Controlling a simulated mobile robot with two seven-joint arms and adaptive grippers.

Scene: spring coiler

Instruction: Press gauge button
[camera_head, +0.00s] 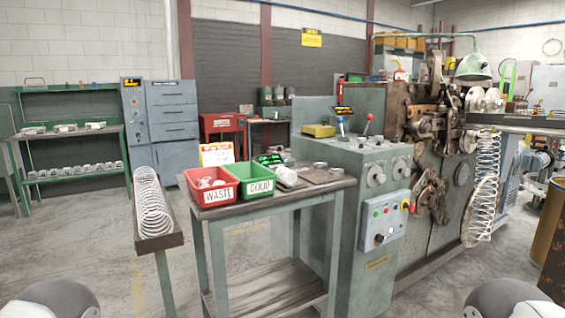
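A small device with a lit green display (270,159) sits at the back of the small work table (305,200), behind the green bin. It may be the gauge; its button is too small to make out. A pale cylindrical part (287,176) lies just in front of it, to the right. Rounded parts of my own arms show at the bottom left and bottom right corners, well apart from the table. Neither gripper shows in the view, so their fingers cannot be seen.
A red WASTE bin (213,186) and green GOOD bin (255,184) stand on the table. A spring trough (160,241) is left of it. The coiling machine's grey cabinet (376,160), with knobs, levers and a button panel (383,220), adjoins its right side. Floor in front is clear.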

